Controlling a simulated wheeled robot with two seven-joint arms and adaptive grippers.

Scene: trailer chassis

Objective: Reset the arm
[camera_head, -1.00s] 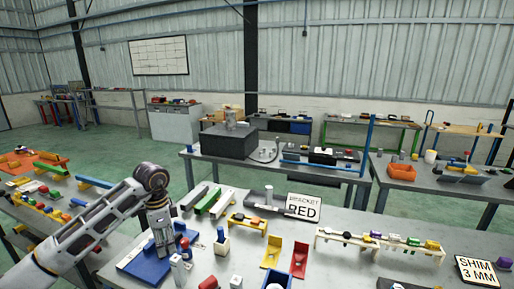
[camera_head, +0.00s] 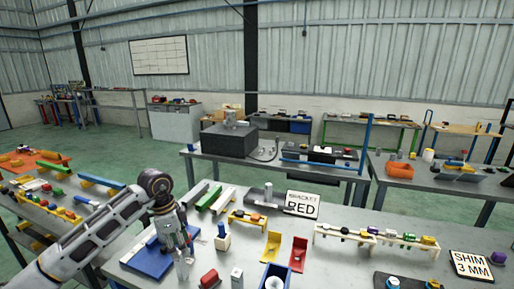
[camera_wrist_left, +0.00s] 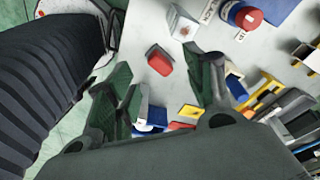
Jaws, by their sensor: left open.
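My left arm comes in from the left in the head view. My left gripper (camera_head: 184,262) points down over the near left part of the grey workbench (camera_head: 345,262), beside a blue plate (camera_head: 146,258). In the left wrist view its dark fingers (camera_wrist_left: 170,92) are spread apart with nothing between the tips. A red block (camera_wrist_left: 160,59) lies on the grey surface beyond the fingers; a red block also shows in the head view (camera_head: 209,279). My right gripper is in no view.
A bracket sign (camera_head: 302,205) and a shim sign (camera_head: 470,266) stand on the bench. A yellow bracket (camera_head: 271,245), a red bracket (camera_head: 298,254) and a white rack (camera_head: 375,241) stand right of the gripper.

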